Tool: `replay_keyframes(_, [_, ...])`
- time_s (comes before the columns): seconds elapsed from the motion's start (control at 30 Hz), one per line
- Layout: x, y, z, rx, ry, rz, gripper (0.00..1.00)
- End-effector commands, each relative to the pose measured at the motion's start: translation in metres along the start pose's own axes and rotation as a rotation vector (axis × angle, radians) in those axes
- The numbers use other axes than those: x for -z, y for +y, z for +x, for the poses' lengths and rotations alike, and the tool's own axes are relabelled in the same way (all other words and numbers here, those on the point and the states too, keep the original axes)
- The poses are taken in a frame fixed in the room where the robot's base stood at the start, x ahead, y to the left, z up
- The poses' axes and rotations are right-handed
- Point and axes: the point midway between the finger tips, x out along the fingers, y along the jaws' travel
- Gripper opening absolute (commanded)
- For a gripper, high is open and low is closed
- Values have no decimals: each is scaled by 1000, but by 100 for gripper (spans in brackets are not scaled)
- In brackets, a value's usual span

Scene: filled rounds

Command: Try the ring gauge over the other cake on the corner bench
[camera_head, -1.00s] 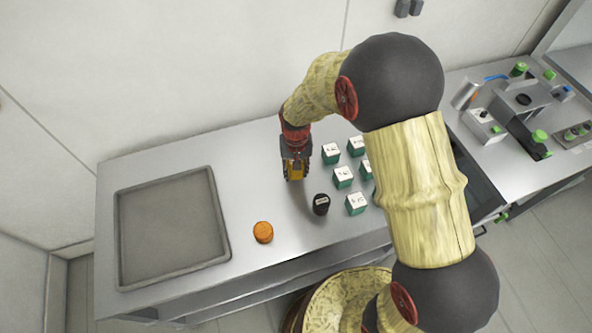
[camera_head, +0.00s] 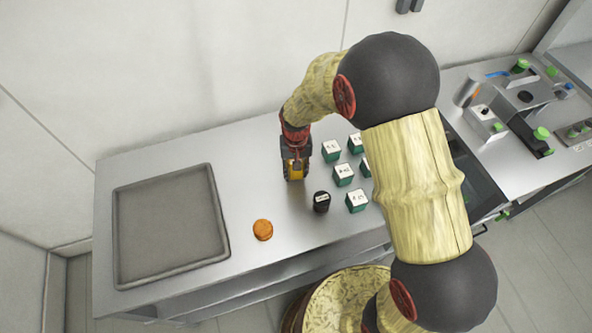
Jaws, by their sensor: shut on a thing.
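My gripper (camera_head: 296,174) points down low over the middle of the corner bench (camera_head: 255,175). An orange round cake (camera_head: 263,230) lies on the bench to the left and nearer the front edge, apart from the gripper. A short black cylinder (camera_head: 321,203) with a white label stands just right of and nearer than the gripper. I cannot tell whether it is the ring gauge. No second cake shows clearly.
Several green blocks with white labelled tops (camera_head: 343,171) stand right of the gripper, some hidden by my arm. A shallow grey tray (camera_head: 226,240) takes up the bench's left end. Bare bench lies between tray and gripper. Machines (camera_head: 525,105) stand at the far right.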

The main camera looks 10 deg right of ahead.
Motion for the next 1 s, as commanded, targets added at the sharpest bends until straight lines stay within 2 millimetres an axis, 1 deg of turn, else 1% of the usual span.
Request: replay_keyframes(1.0, [0,0,19,0,0,0,6])
